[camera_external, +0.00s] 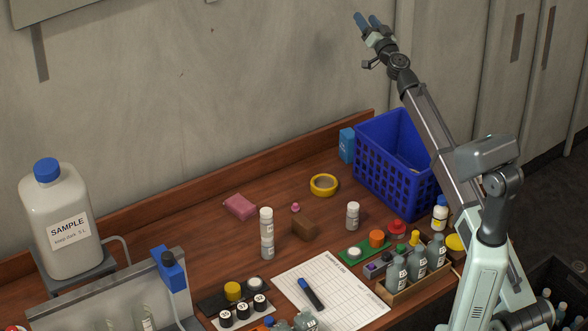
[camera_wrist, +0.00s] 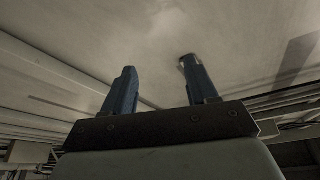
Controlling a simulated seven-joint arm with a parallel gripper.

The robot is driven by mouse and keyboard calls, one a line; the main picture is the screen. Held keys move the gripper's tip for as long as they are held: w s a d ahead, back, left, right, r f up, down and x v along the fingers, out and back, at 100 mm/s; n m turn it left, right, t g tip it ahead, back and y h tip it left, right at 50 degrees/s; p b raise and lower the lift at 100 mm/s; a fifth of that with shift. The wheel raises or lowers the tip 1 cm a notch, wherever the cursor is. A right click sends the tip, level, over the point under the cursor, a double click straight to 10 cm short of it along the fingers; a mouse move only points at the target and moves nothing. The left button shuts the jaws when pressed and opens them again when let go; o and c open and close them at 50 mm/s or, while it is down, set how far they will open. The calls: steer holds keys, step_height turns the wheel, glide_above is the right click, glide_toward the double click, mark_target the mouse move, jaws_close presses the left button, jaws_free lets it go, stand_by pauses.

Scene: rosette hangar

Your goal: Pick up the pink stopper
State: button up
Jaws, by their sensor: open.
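The pink stopper (camera_external: 295,207) is a small pink piece on the wooden table in the external view, between a pink sponge-like block and a brown block. My gripper (camera_external: 367,20) is raised high above the back right of the table, near the wall, far from the stopper. In the wrist view my gripper (camera_wrist: 157,78) shows two blue fingers apart with nothing between them. The wrist view shows only wall or ceiling surfaces, and the stopper is not in it.
The pink block (camera_external: 240,206), brown block (camera_external: 305,227), white-capped vial (camera_external: 267,235) and yellow tape roll (camera_external: 324,185) surround the stopper. A blue basket (camera_external: 396,185) stands to the right. A bottle rack (camera_external: 416,281), paper sheet (camera_external: 328,295) and large sample bottle (camera_external: 62,225) also occupy the table.

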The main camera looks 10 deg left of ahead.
steer(key=s+a+f+n+g+y, duration=0.4)
steer(key=s+a+f+n+g, duration=0.2)
steer(key=s+a+n+g, duration=0.45)
steer(key=n+g+h, duration=0.7)
steer(key=g+h, duration=0.1)
steer(key=h, duration=0.8)
glide_above(296, 204)
steer(key=d, duration=0.1)
step_height(296, 204, down, 30)
steer(key=shift+t, duration=0.25)
steer(key=f, duration=0.8)
steer(key=a+f, duration=0.1)
steer(key=f, duration=0.3)
steer(key=shift+f, duration=0.25)
jaws_close()
